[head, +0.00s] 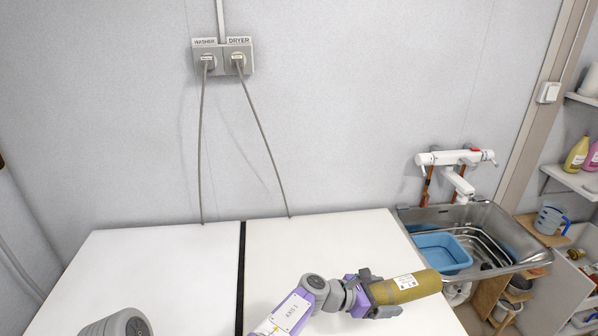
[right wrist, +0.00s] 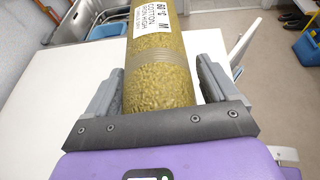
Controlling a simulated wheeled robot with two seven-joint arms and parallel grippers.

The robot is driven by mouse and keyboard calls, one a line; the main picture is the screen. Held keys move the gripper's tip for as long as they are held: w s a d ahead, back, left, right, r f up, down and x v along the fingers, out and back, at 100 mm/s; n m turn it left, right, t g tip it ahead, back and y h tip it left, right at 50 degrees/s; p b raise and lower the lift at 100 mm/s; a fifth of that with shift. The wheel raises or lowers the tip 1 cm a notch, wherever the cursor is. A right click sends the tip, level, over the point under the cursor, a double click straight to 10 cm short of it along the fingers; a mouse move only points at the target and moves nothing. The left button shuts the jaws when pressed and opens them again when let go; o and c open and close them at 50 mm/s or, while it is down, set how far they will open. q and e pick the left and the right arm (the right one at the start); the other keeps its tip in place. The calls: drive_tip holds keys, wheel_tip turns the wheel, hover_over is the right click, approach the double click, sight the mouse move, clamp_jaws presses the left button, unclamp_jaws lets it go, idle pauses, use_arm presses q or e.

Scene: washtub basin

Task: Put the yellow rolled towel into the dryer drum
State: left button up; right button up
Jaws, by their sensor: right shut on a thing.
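The yellow rolled towel (head: 408,287) is a mustard-coloured roll with a white label, held lying level above the white top at the right. My right gripper (head: 376,293) is shut on one end of it. In the right wrist view the towel (right wrist: 158,75) sits between both fingers of my right gripper (right wrist: 160,90), its label readable as cotton, 60°. Part of my left arm shows at the bottom left of the head view, but its gripper is out of view. The dryer drum is not visible; only the white machine tops show, under the wall sockets marked washer and dryer.
The left white top (head: 160,265) and right white top (head: 315,250) are bare, with a dark gap between them. A steel sink (head: 480,215) with a blue basin (head: 440,252) stands at the right, under a white tap (head: 455,158). Cables (head: 262,135) hang down behind.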

drive_tip(key=w+n+t+y, duration=0.6)
drive_tip(key=n+t, duration=0.3)
drive_tip(key=n, duration=0.1)
drive_tip(key=s+a+n+t+y, duration=0.1)
drive_tip(key=a+n+y, duration=0.4)
drive_tip(key=a+y, duration=0.1)
drive_tip(key=shift+s+a+r+n+t+y, duration=0.3)
drive_tip(key=shift+s+r+t+y, duration=0.1)
drive_tip(key=shift+y, duration=0.3)
